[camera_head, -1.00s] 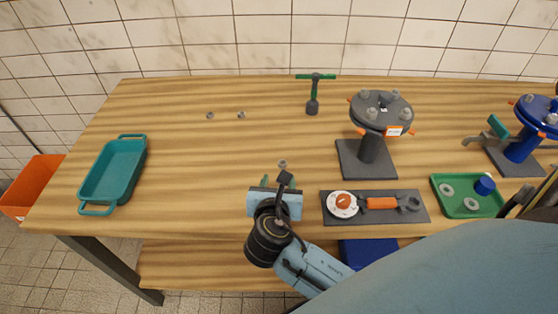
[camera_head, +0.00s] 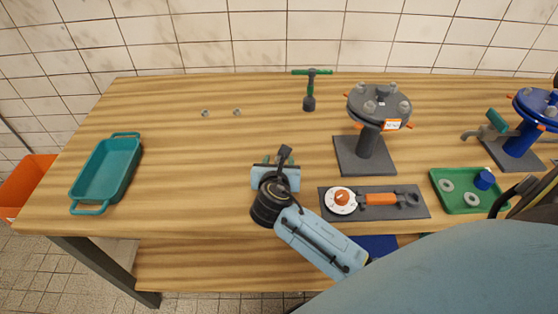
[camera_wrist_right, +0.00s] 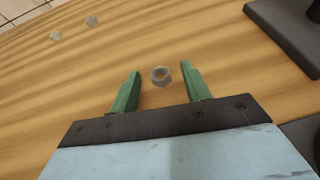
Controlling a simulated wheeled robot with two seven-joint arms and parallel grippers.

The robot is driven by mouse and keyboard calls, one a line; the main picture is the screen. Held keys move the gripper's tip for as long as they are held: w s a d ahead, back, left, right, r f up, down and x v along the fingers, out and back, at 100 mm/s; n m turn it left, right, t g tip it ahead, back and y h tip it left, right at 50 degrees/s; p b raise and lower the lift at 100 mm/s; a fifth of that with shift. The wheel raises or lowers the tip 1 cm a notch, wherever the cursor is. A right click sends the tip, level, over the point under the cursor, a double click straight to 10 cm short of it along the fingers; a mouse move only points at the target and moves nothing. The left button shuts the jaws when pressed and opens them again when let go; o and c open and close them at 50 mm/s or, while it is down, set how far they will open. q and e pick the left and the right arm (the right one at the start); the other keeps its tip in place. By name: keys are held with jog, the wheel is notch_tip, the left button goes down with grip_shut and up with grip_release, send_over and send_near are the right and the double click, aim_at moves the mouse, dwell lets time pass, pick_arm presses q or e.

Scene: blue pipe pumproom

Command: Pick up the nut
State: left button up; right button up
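A small grey nut (camera_wrist_right: 160,77) lies on the wooden table in the right wrist view. My right gripper (camera_wrist_right: 160,72) has its two green fingers spread, one on each side of the nut, with gaps between. In the head view my right gripper (camera_head: 277,160) is over the table's front middle and hides this nut. Two more small nuts lie farther back, a left one (camera_head: 205,112) and a right one (camera_head: 237,112); they also show at the upper left of the wrist view (camera_wrist_right: 55,36) (camera_wrist_right: 91,20). My left gripper is not in view.
A dark tool mat (camera_head: 410,210) and a flange stand (camera_head: 365,150) are right of the gripper. A green tray (camera_head: 460,205) and a blue valve stand (camera_head: 520,145) are farther right. A teal tray (camera_head: 107,170) stands at left. The table between it and the gripper is clear.

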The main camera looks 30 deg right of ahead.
grip_shut()
